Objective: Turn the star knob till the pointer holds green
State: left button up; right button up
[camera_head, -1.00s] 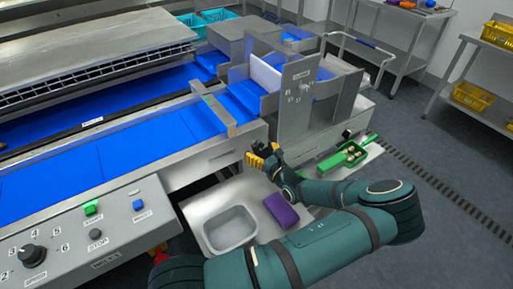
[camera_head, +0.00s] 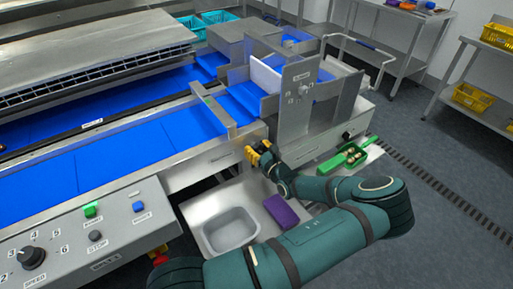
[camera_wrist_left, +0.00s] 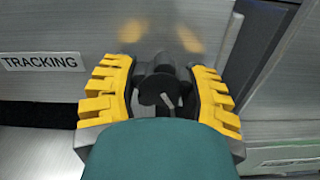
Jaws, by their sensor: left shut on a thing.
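The star knob (camera_wrist_left: 158,90) is black with a pale mark and sits on a metal panel in the left wrist view. My left gripper (camera_wrist_left: 160,100) has its yellow fingers on either side of it and is shut on it. In the head view my left gripper (camera_head: 259,155) is against the conveyor's side, near its right end, and hides the knob. A TRACKING label (camera_wrist_left: 41,63) is to the left of the knob. I cannot make out a pointer on a green zone in either view. My right gripper is not in view.
A grey tub (camera_head: 230,230) and a purple cloth (camera_head: 281,211) lie on the shelf below my arm. A green tray (camera_head: 343,160) with small items stands to the right. The control panel (camera_head: 70,240) is at lower left; the blue belt (camera_head: 120,160) runs above it.

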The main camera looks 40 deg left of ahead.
pick_arm(q)
jog(key=m+p, duration=0.2)
jog(key=p, duration=0.1)
jog(key=shift+r, duration=0.2)
jog(key=shift+f+m+p, duration=0.15)
jog(key=shift+m+p, duration=0.35)
jog(key=shift+m, duration=0.4)
jog(key=o, duration=1.2)
jog(key=v, duration=1.2)
jog(key=shift+s, duration=0.1)
